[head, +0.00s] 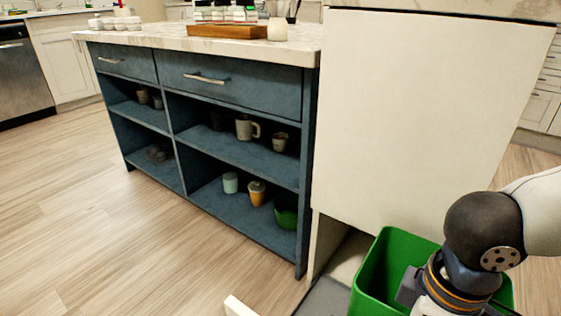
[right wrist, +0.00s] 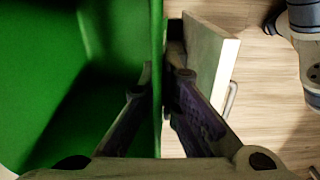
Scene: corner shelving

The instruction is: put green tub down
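The green tub (head: 372,268) is a deep, open-topped bin at the bottom right of the head view, in front of the white cabinet and beside its open lower part. It fills the left of the right wrist view (right wrist: 60,90). My right gripper (right wrist: 162,80) straddles one tub wall, one finger inside and one outside, with the fingertips close against it. It appears shut on the wall. In the head view my right arm hides part of the tub, and its base is out of frame. My left gripper is not in view.
A pulled-out white panel (right wrist: 212,65) with a handle stands beside the tub; its edge shows in the head view (head: 238,306). A blue island (head: 238,148) holds mugs, cups and a green bowl (head: 286,214). A tall white panel (head: 420,110) stands behind. Wooden floor (head: 90,235) is clear at left.

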